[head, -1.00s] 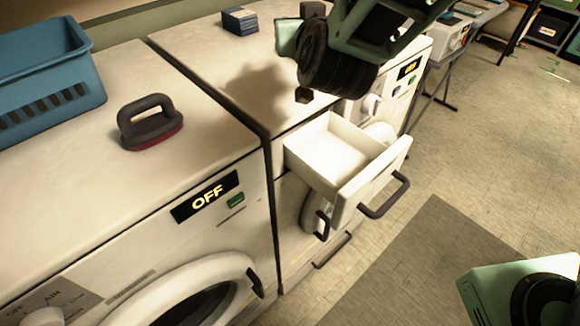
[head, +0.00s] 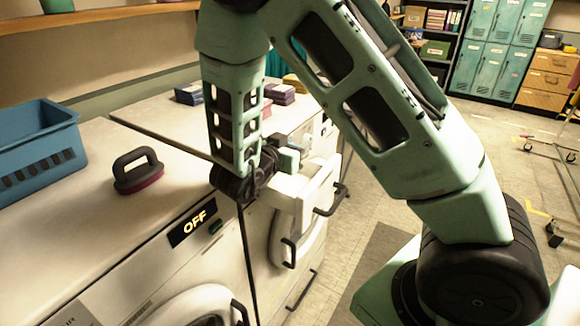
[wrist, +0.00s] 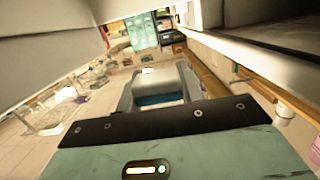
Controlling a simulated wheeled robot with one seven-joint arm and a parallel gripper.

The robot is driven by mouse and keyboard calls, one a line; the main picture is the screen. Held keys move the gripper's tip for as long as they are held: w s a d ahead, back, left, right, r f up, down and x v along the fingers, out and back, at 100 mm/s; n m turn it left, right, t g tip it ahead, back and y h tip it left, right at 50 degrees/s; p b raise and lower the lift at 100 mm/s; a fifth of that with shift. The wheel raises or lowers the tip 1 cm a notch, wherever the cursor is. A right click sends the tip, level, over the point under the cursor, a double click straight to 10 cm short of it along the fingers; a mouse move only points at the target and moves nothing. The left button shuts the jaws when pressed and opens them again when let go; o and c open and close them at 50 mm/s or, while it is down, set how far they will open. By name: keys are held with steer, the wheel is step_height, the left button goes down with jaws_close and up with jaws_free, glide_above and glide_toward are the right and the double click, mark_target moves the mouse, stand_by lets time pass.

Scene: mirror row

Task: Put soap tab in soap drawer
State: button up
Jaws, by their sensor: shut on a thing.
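The soap drawer (head: 320,187) is pulled out of the front of the far washing machine in the head view. My gripper (wrist: 166,80) shows in the wrist view, shut on a small blue and white soap tab (wrist: 160,98) between its fingers. In the head view my wrist is down at the drawer, and my arm hides much of the drawer's inside and the fingertips. Pale surfaces fill the upper corners of the wrist view close to the camera; I cannot tell whether the tab touches the drawer.
A blue basket (head: 40,145) and a dark-handled brush (head: 138,170) are on the near machine (head: 110,225). Small packs (head: 280,93) stand on the far machine's top behind my arm. The drawer handle (head: 333,203) sticks out in front.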

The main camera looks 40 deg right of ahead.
steer(key=shift+f, duration=2.4)
steer(key=shift+f, duration=0.4)
steer(key=shift+f, duration=0.2)
steer(key=o, duration=0.9)
steer(key=shift+o, duration=0.2)
